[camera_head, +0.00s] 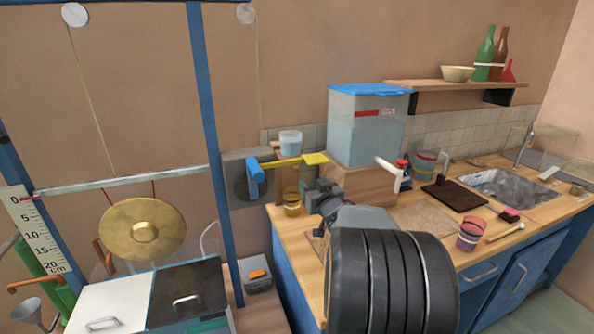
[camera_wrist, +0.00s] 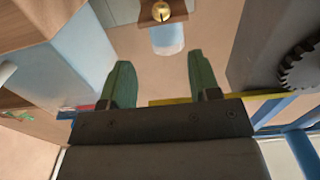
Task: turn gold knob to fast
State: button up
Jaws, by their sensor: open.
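The gold knob (camera_wrist: 161,11) shows at the top of the wrist view, round and shiny on a wooden block (camera_wrist: 165,8). My gripper (camera_wrist: 156,62) is open, with two green fingers apart and nothing between them. The knob lies beyond the fingertips, roughly in line with the gap, and is not touched. In the head view my gripper (camera_head: 320,196) is above the left end of the wooden counter. I cannot make out the knob or any "fast" mark there.
A yellow bar (camera_head: 285,163) with a blue handle (camera_head: 255,178) runs close to my gripper. A clear tank (camera_head: 366,135) with a blue lid stands behind it on a wooden block. A gong (camera_head: 142,229) hangs at the left. A dark gear (camera_wrist: 302,66) is at the right in the wrist view.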

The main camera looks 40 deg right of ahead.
aim_at(296, 166)
jog(key=p+x, duration=0.1)
jog(key=x, duration=1.1)
jog(key=shift+w, duration=0.4)
jog(key=shift+c, duration=0.4)
jog(key=c, duration=0.8)
